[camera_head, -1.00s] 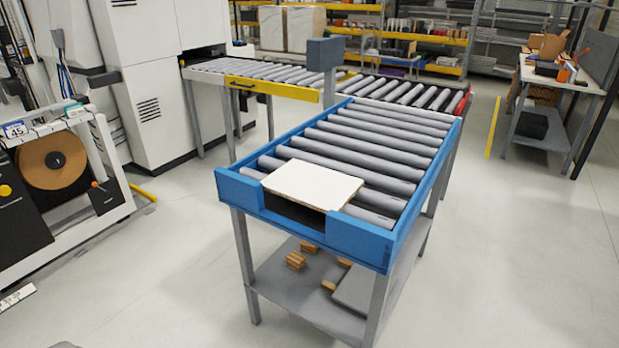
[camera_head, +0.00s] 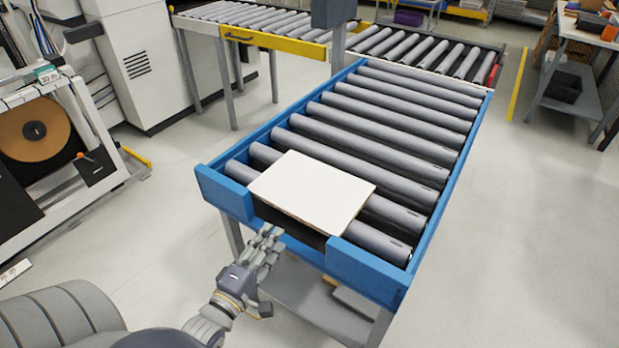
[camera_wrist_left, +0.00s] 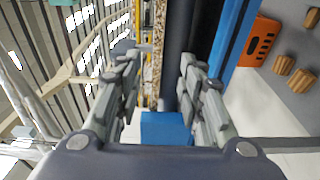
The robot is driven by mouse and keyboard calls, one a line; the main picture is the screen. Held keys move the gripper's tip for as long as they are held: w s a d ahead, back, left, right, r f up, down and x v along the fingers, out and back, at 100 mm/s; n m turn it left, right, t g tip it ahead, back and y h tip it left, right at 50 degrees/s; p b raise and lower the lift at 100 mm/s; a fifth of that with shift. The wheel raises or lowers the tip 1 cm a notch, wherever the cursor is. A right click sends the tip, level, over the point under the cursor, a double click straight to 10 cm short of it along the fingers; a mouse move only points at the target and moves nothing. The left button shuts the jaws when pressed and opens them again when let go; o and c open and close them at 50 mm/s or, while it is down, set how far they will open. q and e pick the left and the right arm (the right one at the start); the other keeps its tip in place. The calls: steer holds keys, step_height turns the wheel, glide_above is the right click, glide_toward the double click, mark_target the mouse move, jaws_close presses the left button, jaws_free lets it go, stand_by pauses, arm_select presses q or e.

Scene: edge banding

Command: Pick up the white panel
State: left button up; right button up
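The white panel (camera_head: 312,190) lies flat on the rollers at the front end of the blue-framed conveyor, its near edge over the gap in the front rail. My left gripper (camera_head: 268,238) is in front of and below that edge, apart from the panel. In the left wrist view, my left gripper (camera_wrist_left: 159,72) has its two fingers spread with nothing held. A speckled, narrow strip that looks like the panel's edge (camera_wrist_left: 157,45) shows beyond and between the fingers. My right gripper is not in view.
The blue front rail (camera_head: 368,272) stands on both sides of the gap. A grey shelf (camera_head: 300,300) sits below the conveyor. An orange object (camera_wrist_left: 258,42) and several wooden pieces (camera_wrist_left: 284,65) show in the left wrist view.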

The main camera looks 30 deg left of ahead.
mark_target(290, 215)
arm_select(q)
steer(key=w, duration=0.4)
steer(key=shift+w+r+p, duration=0.15)
steer(key=shift+r+p, duration=0.05)
steer(key=shift+p, duration=0.15)
steer(key=shift+w+f, duration=0.1)
steer(key=shift+w, duration=0.2)
steer(key=shift+w+a, duration=0.1)
steer(key=shift+w, duration=0.4)
steer(key=w+p, duration=0.1)
steer(key=w, duration=0.2)
steer(key=shift+w, duration=0.2)
steer(key=shift+w+a+p, duration=0.1)
steer(key=shift+w+p, duration=0.2)
steer(key=shift+w, duration=0.2)
jaws_close()
steer(key=shift+r, duration=0.25)
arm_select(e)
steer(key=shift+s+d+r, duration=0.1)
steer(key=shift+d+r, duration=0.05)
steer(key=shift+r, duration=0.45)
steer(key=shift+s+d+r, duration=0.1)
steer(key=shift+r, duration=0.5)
